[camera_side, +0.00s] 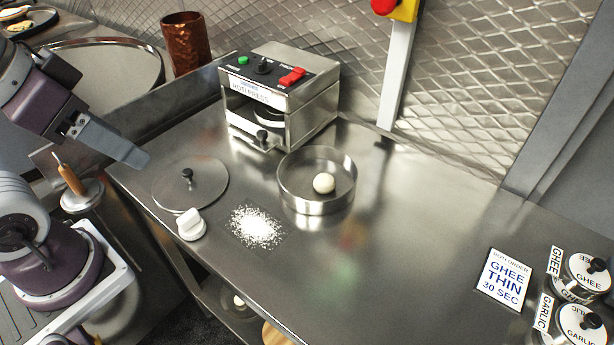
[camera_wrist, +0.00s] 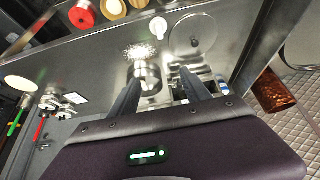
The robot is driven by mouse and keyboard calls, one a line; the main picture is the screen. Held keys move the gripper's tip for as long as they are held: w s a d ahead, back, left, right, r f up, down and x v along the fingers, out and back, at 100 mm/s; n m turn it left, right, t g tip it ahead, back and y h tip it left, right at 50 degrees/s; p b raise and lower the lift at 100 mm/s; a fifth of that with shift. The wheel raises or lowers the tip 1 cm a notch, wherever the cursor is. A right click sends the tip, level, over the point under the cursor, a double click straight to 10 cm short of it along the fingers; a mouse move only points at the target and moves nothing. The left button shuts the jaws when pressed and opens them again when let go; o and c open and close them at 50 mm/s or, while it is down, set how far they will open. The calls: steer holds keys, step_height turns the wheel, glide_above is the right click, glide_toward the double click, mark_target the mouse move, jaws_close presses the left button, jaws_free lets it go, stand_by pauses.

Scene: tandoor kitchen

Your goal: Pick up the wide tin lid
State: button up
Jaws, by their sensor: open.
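The wide tin lid (camera_side: 207,181) is a flat, round grey disc with a small black knob at its centre. It lies on the steel counter near the front left in the side view. It also shows whole in the wrist view (camera_wrist: 181,43), beyond my fingertips. My gripper (camera_side: 143,160) is at the left of the side view, above and to the left of the lid, apart from it. In the wrist view my two fingers (camera_wrist: 158,79) are spread, and I see nothing held between them.
A white knob-like piece (camera_side: 191,225) stands close to the lid's front edge, beside a flour patch (camera_side: 257,228).

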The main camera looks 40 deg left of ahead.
steer(key=shift+c, duration=0.7)
steer(key=m+g, duration=0.6)
steer(key=m, duration=1.1)
glide_above(187, 171)
steer(key=f, duration=1.4)
steer(key=shift+a, duration=0.35)
steer(key=shift+m, duration=0.5)
steer(key=f, duration=0.7)
steer(key=shift+s+d+f, duration=0.1)
steer(key=shift+d+f, duration=0.25)
steer(key=shift+d, duration=0.05)
steer(key=shift+c, duration=0.4)
jaws_close()
